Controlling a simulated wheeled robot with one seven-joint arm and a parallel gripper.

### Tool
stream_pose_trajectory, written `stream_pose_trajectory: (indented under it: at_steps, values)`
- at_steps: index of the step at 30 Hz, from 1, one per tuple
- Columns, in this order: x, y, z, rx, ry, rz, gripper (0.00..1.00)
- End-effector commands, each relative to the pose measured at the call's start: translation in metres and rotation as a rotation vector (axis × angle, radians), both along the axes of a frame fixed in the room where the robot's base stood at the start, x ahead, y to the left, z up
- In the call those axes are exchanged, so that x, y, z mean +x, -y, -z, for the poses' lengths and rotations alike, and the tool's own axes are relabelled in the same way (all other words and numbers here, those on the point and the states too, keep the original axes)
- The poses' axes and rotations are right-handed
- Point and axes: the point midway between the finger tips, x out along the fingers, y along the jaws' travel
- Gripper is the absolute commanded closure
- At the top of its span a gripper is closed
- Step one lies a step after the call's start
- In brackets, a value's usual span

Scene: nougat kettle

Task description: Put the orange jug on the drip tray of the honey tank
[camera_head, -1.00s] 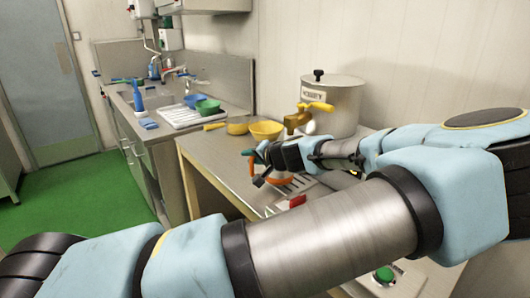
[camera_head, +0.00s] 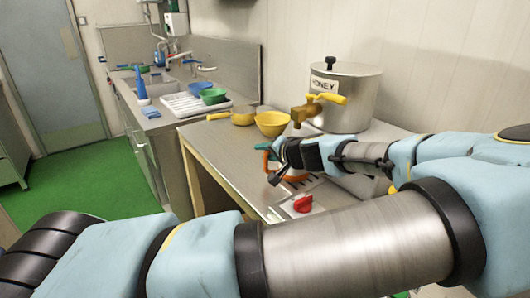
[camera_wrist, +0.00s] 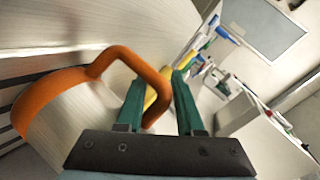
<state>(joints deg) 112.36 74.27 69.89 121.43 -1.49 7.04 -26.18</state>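The orange jug (camera_head: 296,178) is mostly hidden behind my gripper in the head view. In the wrist view the jug (camera_wrist: 75,115) is tilted in the picture, with a pale metal body, an orange rim and an orange handle. My gripper (camera_head: 268,164) is at the handle. In the wrist view its green fingers (camera_wrist: 157,85) stand apart, with part of the handle between them and clear space beside it. The honey tank (camera_head: 350,95) is a steel pot with a label, a brass tap and a yellow lever. A slotted surface (camera_head: 318,187) shows beside the jug; I cannot tell whether it is the drip tray.
Two yellow bowls, one with a handle (camera_head: 243,118) and one plain (camera_head: 271,124), stand left of the tank. A red knob (camera_head: 303,204) is at the table's front. A sink counter with a white rack (camera_head: 185,106) lies beyond. Bare table (camera_head: 215,150) lies left of my gripper.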

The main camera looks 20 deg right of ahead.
Motion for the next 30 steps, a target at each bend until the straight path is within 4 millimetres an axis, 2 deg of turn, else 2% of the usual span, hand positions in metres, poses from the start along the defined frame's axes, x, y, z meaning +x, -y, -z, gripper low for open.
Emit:
stream_pose_trajectory:
  at_steps: [1, 5, 14, 20, 27, 30]
  values:
    - [0.0, 0.0, 0.0, 0.0, 0.0, 0.0, 0.57]
    - [0.0, 0.0, 0.0, 0.0, 0.0, 0.0, 0.44]
    - [-0.002, 0.001, -0.001, 0.0, 0.001, 0.001, 0.44]
    - [-0.025, 0.007, -0.01, -0.002, 0.0, 0.004, 0.44]
    - [-0.066, 0.017, -0.03, -0.004, 0.0, 0.005, 0.44]
    - [-0.068, 0.016, -0.041, 0.002, -0.002, -0.001, 0.44]
